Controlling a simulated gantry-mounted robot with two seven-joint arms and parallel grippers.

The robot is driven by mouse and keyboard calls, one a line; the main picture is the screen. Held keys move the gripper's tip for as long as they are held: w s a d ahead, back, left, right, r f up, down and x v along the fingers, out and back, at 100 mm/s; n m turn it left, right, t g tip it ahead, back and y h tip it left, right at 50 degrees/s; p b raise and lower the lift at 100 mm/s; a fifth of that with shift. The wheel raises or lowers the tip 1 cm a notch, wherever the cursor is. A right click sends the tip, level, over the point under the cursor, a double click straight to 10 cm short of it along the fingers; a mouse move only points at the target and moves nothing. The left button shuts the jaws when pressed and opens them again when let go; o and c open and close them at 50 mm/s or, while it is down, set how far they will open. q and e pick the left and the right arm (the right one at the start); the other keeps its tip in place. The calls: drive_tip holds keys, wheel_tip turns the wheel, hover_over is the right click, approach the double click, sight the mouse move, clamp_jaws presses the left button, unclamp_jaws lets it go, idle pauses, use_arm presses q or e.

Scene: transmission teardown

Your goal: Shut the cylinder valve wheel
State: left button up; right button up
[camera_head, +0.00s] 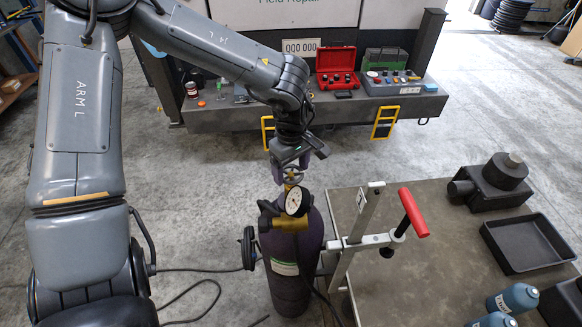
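A purple gas cylinder (287,270) stands upright on the floor beside the left edge of the bench. A brass valve wheel (293,176) is at its top, above a brass regulator with a white round gauge (294,201). My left gripper (290,170) points down over the wheel, its purple fingers apart on either side of it. I cannot tell whether either finger touches the wheel. The gripper body hides part of the wheel's far side. My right gripper is not in view.
A bench (400,290) right of the cylinder carries a clamp stand with a red handle (413,212), a black tray (527,243), a dark housing and blue bottles. Black hoses lie on the floor left of the cylinder. A tool-laden truck bed (235,118) is behind.

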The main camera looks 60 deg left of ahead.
sight(291, 173)
use_arm(q)
drive_tip(key=o, duration=0.3)
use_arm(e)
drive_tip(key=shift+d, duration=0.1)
use_arm(q)
drive_tip(key=shift+o, duration=0.2)
wheel_tip(291, 173, up, 11)
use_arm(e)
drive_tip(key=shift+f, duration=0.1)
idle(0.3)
use_arm(q)
drive_tip(key=shift+f, duration=0.1)
